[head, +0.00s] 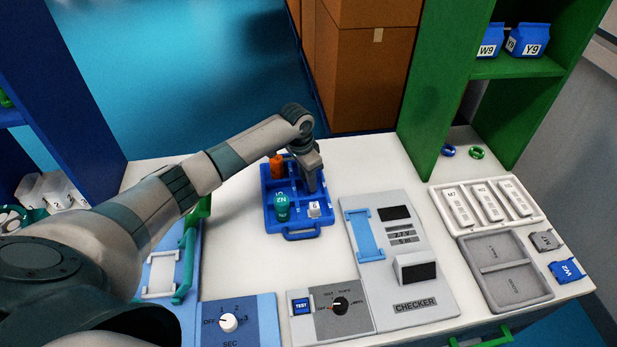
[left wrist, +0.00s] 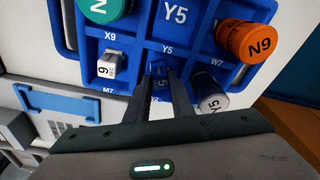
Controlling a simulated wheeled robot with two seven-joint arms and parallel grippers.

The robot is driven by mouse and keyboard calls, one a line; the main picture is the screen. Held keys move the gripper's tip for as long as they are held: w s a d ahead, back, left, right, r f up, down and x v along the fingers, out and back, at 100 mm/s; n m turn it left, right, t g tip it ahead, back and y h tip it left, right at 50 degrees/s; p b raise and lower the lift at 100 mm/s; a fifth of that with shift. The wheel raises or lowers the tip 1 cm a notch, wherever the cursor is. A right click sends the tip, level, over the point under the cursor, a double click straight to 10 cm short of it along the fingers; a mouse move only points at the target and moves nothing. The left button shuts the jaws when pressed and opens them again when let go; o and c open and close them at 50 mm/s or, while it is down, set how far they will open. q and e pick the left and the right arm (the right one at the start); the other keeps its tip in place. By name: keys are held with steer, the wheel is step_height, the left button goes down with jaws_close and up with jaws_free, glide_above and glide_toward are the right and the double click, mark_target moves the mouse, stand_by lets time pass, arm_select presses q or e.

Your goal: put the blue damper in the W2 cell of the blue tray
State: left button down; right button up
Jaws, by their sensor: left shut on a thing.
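The blue tray (head: 268,222) lies on the white table in the head view, and its cells fill much of the left wrist view (left wrist: 135,42). My left gripper (head: 312,188) reaches down into the tray's far right part. In the left wrist view its fingers (left wrist: 165,82) are shut on a small blue piece (left wrist: 158,69), just below the Y5 label; I take this for the blue damper. The fingers hide most of it and part of the cell label there, so I cannot read W2 or tell whether the piece touches the cell floor. My right gripper is not in view.
The tray also holds an orange cylinder (head: 277,167), a green cylinder (head: 282,206) and a white block (head: 314,210). The checker (head: 392,260) stands right of the tray.

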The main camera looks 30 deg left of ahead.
arm_select(q)
steer(key=shift+f, duration=0.15)
steer(key=c, duration=1.8)
jaws_free()
steer(key=r+b, duration=0.1)
steer(key=r, duration=0.3)
steer(key=s+r, duration=0.1)
steer(key=r, duration=0.3)
steer(key=r+b, duration=0.1)
steer(key=r, duration=0.3)
steer(key=shift+s+a+r+b, duration=0.1)
steer(key=shift+s+a+b, duration=0.15)
steer(key=shift+a+b, duration=0.15)
